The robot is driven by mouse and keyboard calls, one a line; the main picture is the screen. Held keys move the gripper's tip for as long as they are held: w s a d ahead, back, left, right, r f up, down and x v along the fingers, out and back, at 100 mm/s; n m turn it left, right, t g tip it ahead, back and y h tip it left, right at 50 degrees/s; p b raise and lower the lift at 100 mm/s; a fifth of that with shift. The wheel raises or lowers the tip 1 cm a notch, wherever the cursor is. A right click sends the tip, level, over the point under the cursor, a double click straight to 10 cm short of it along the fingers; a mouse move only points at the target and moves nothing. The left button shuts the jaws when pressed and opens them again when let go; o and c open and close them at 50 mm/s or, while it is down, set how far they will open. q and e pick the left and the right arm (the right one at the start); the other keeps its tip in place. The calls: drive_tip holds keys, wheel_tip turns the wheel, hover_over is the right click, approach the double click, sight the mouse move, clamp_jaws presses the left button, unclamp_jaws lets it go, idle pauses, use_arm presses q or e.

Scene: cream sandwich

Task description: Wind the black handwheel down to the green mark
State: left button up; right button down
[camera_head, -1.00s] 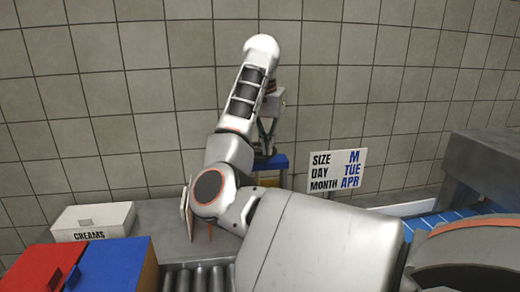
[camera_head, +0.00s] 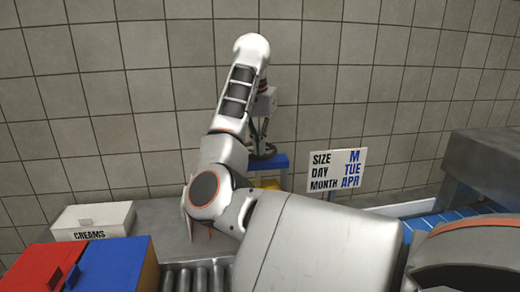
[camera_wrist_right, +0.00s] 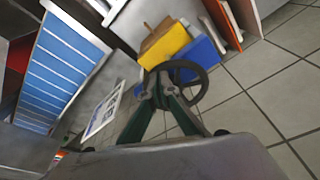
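The black handwheel (camera_wrist_right: 203,88) shows in the right wrist view as a dark ring with spokes, in front of a blue and yellow stand. In the head view only a small dark part of the wheel (camera_head: 268,153) shows, above the blue top of the stand (camera_head: 281,163). My right gripper (camera_wrist_right: 160,76) has its two fingers drawn together at the near left side of the wheel's rim, and they look closed on it. It also shows in the head view (camera_head: 261,138), small and partly behind my arm. I cannot make out the green mark. My left gripper is not in view.
A white sign (camera_head: 337,170) with size, day and month stands right of the stand. A blue conveyor (camera_head: 440,221) lies at right. A white creams box (camera_head: 93,219), red bin (camera_head: 38,270) and blue bin (camera_head: 112,264) are at left. Rollers (camera_head: 200,279) lie in front.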

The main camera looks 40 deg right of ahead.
drive_tip(key=shift+w+a+f, duration=0.15)
drive_tip(key=shift+w+a, duration=0.05)
drive_tip(key=shift+a, duration=0.25)
drive_tip(key=shift+w+a+f, duration=0.1)
drive_tip(key=shift+w+a, duration=0.05)
drive_tip(key=shift+a, duration=0.25)
drive_tip(key=shift+w, duration=0.1)
drive_tip(key=shift+w+a+b, duration=0.3)
drive_tip(key=shift+w+a, duration=0.25)
drive_tip(key=shift+w, duration=0.3)
drive_tip(key=shift+w+b, duration=0.45)
drive_tip(key=shift+w, duration=0.55)
